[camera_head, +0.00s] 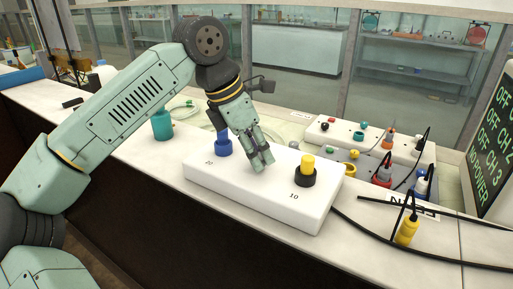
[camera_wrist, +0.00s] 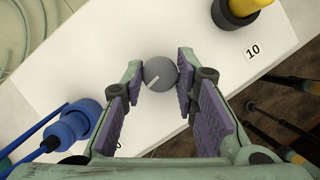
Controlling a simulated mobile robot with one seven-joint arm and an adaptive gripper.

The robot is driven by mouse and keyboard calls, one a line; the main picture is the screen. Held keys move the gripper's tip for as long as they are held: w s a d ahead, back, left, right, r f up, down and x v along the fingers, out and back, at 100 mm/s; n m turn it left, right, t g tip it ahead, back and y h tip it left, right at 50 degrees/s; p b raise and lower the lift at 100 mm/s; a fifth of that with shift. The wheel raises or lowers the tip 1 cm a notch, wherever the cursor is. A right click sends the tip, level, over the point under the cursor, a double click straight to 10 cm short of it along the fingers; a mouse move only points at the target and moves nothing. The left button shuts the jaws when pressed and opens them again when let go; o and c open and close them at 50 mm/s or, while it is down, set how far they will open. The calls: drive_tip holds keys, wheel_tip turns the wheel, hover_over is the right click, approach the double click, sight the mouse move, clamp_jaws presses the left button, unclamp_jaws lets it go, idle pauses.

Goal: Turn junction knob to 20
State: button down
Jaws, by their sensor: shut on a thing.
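The junction box (camera_head: 240,183) is a long white block on the bench. A blue plug (camera_head: 223,147) stands near its label "20" (camera_head: 209,163), and a yellow plug (camera_head: 307,165) in a black socket stands near its label "10" (camera_head: 294,196). The round grey junction knob (camera_wrist: 162,69) lies between them, with a short white pointer line at its lower left, on the blue plug's side in the wrist view. My gripper (camera_head: 261,164) is shut on the knob, with purple pads (camera_wrist: 160,75) on either side of it. The fingers hide the knob in the head view.
Behind the box are a white panel (camera_head: 345,136) with small knobs and several coloured plugs. A yellow plug with a cable (camera_head: 407,231) and black cables lie at the right. A teal container (camera_head: 162,125) stands at the left. A dark screen (camera_head: 494,130) shows "NO POWER".

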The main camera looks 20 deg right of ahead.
drive_tip(key=shift+m+g, duration=0.3)
drive_tip(key=shift+m, duration=0.5)
drive_tip(key=c, duration=1.3)
unclamp_jaws()
drive_tip(key=v, duration=1.2)
drive_tip(key=shift+w, duration=0.15)
